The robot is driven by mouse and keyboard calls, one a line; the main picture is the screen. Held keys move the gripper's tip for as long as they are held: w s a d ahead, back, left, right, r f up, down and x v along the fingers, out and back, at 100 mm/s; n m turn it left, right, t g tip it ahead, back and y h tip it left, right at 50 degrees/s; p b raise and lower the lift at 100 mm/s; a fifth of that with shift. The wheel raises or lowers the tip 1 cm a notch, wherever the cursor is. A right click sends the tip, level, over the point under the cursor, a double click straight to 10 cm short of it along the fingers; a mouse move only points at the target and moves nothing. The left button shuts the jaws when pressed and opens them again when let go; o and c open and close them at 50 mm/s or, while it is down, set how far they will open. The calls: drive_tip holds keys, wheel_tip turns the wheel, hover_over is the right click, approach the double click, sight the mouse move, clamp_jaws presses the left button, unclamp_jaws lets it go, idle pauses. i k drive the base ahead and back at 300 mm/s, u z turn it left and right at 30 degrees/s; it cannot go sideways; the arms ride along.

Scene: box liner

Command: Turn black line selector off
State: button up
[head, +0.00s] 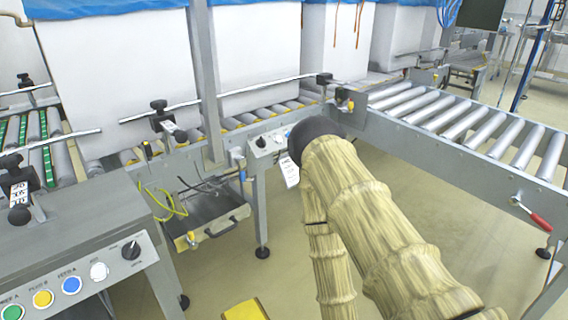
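A black rotary selector (131,251) sits at the right end of the grey control panel (90,282) at the lower left, with small labels too blurred to read. A second black selector knob (261,142) is on a small grey box on the conveyor frame, just left of my arm's black rounded joint. I cannot tell which one is the line selector, nor either one's setting. My arm, in a pale ribbed sleeve, fills the lower right. My gripper is not visible.
The near panel also carries green (12,313), yellow (43,299), blue (72,285) and white (99,271) buttons. A roller conveyor (460,120) runs at the right, with a red-handled lever (540,222) on its frame. Tall white boxes (260,50) with blue liners stand behind. Bare floor shows below the conveyor.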

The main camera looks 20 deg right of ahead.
sight(261, 142)
drive_tip(key=z, duration=1.9)
drive_tip(key=k, duration=1.3)
drive_tip(key=u, duration=1.35)
drive_tip(key=i, duration=1.65)
drive_tip(key=u, duration=0.05)
